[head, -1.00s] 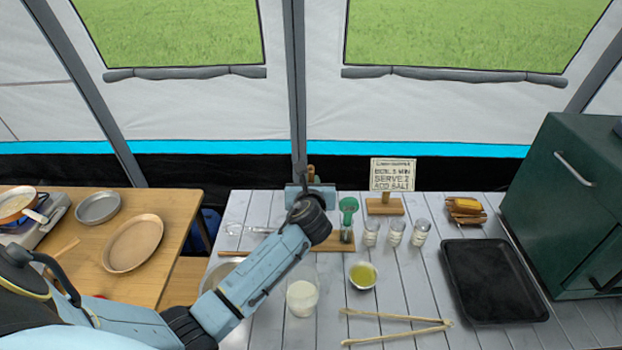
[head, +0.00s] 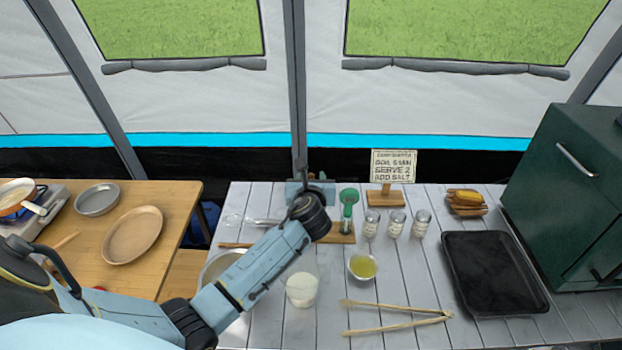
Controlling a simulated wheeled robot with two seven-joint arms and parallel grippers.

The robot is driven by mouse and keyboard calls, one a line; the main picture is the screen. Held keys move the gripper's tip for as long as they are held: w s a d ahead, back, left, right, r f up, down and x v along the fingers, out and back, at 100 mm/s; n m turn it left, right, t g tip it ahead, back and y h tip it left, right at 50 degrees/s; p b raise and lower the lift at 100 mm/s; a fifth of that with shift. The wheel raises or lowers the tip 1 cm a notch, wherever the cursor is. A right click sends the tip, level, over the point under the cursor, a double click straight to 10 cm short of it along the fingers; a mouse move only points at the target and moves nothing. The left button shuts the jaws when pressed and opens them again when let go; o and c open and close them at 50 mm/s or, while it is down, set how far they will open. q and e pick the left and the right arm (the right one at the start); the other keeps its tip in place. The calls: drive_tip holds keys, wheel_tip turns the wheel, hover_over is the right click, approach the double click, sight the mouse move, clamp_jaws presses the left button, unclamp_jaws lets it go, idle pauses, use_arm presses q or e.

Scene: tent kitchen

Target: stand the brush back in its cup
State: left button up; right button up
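My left gripper (head: 311,188) reaches over the back of the grey slatted table, by a small wooden board (head: 342,238). Its wrist covers the fingertips, so I cannot see whether they are open or hold anything. I cannot clearly make out the brush or its cup; they may be hidden behind my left wrist. A green-topped upright item (head: 349,197) stands on the board just right of the wrist. A thin wooden stick (head: 235,245) lies left of my forearm, partly covered by it. My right gripper is not in view.
A glass with white contents (head: 301,291) and an oil bowl (head: 362,266) stand right of my forearm. Several shakers (head: 396,224), a sign (head: 393,167), wooden tongs (head: 400,326), a black tray (head: 493,273) and a green oven (head: 570,190) are farther right.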

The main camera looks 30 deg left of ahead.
use_arm(q)
drive_tip(key=shift+s, duration=0.1)
drive_tip(key=p+v, duration=0.1)
drive_tip(key=v, duration=1.2)
drive_tip(key=shift+p, duration=0.3)
drive_tip(key=shift+s, duration=0.1)
